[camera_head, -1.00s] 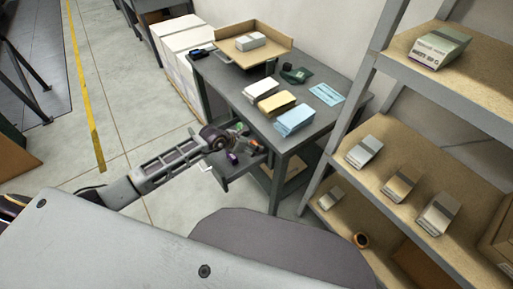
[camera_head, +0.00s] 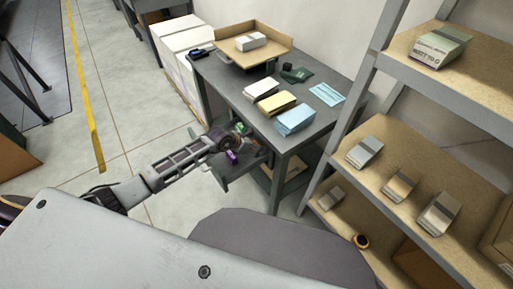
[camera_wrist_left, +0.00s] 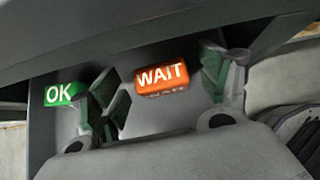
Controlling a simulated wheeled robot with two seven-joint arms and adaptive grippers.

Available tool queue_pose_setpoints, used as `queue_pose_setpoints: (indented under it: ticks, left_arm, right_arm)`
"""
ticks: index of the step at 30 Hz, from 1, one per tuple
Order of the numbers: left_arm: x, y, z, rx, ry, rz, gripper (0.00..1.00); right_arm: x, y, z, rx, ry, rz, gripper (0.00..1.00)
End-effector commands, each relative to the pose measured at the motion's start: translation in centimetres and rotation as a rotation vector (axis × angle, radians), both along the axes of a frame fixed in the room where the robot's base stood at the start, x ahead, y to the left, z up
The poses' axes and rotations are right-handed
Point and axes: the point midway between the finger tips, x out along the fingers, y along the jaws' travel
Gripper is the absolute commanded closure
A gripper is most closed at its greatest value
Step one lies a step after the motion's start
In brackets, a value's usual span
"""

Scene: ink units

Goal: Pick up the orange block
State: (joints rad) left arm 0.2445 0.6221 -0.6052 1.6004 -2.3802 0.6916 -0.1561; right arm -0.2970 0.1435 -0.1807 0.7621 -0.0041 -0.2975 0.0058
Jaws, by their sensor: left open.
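The orange block (camera_wrist_left: 162,78), marked WAIT, lies in the grey open drawer (camera_wrist_left: 205,115) under the table. My left gripper (camera_wrist_left: 163,84) is open, with one finger on each side of the block and gaps between them. A green block (camera_wrist_left: 60,95) marked OK lies just outside the left finger. In the head view my left gripper (camera_head: 240,133) reaches into the drawer (camera_head: 238,168) and hides much of its contents. A purple block (camera_head: 232,157) shows below it. I cannot clearly make out the orange block there. My right gripper is not in view.
The grey table (camera_head: 240,92) above the drawer holds paper stacks (camera_head: 277,103) and a cardboard tray (camera_head: 276,57). The table's edge lies close over the gripper. A shelf rack (camera_head: 375,180) with small boxes stands at right.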

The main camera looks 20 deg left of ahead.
Motion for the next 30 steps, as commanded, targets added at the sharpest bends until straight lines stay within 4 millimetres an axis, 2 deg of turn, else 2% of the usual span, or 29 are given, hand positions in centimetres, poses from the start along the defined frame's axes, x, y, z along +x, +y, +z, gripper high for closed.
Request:
queue_pose_setpoints:
  ticks: [7,22,30]
  left_arm:
    - [0.83,-0.67,-1.05,-0.001,0.0,-0.001,0.23]
    - [0.88,-0.69,-1.1,0.0,0.0,-0.001,0.23]
    - [0.87,-0.69,-1.1,0.0,0.0,-0.001,0.58]
  right_arm:
    - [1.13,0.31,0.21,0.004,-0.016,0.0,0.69]
    - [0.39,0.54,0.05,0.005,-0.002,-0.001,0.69]
    - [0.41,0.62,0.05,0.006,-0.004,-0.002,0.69]
